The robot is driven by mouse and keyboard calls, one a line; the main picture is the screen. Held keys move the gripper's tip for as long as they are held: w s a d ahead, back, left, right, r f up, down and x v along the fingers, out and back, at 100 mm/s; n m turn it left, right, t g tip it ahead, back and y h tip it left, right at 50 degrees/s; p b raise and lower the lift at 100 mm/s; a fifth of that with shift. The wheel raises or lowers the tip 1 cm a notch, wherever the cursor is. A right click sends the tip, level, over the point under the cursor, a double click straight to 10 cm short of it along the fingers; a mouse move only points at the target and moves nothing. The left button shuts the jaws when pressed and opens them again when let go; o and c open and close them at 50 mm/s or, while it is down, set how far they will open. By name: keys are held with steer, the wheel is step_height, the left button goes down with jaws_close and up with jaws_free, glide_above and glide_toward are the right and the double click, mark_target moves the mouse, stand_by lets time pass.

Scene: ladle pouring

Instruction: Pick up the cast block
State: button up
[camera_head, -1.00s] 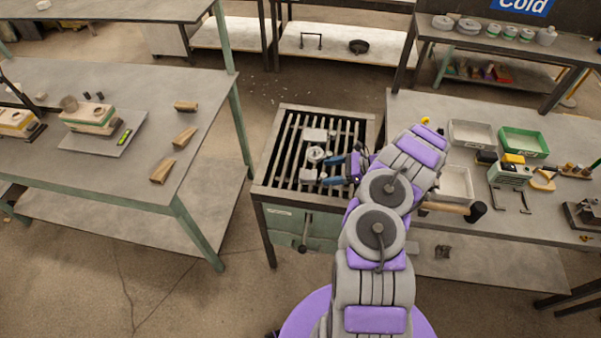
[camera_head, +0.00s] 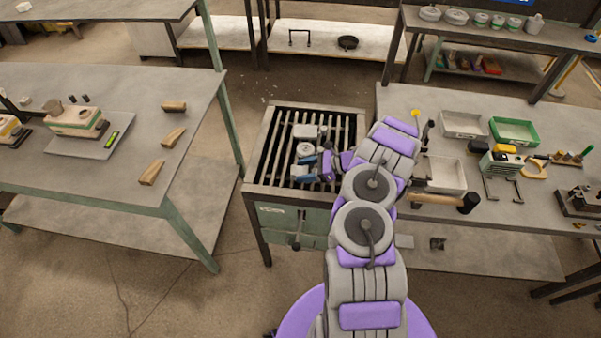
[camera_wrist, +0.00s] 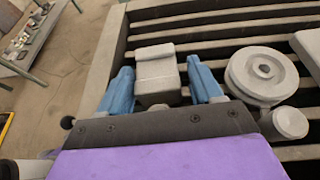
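The cast block, a small grey stepped block (camera_wrist: 157,76), lies on the slatted grate and shows in the wrist view between my two blue fingers. In the head view a small grey block (camera_head: 298,171) shows between the fingertips. My gripper (camera_wrist: 159,64) is open, with one finger on each side of the block. A narrow gap shows at the right finger; contact at the left finger is hard to judge. The gripper also shows in the head view (camera_head: 304,170). The block's near lower part is hidden behind the gripper body.
A round grey wheel-shaped casting (camera_wrist: 262,74) and a small cylinder (camera_wrist: 290,122) lie right of the right finger. Another grey block (camera_head: 305,131) lies farther back on the grate (camera_head: 345,130). A bench with trays (camera_head: 463,124) stands right; another bench (camera_head: 110,175) stands left.

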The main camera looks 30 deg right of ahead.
steer(key=shift+a, duration=0.3)
steer(key=c, duration=0.6)
steer(key=shift+c, duration=1.4)
steer(key=shift+d, duration=0.15)
steer(key=shift+c, duration=0.2)
steer(key=shift+r, duration=0.1)
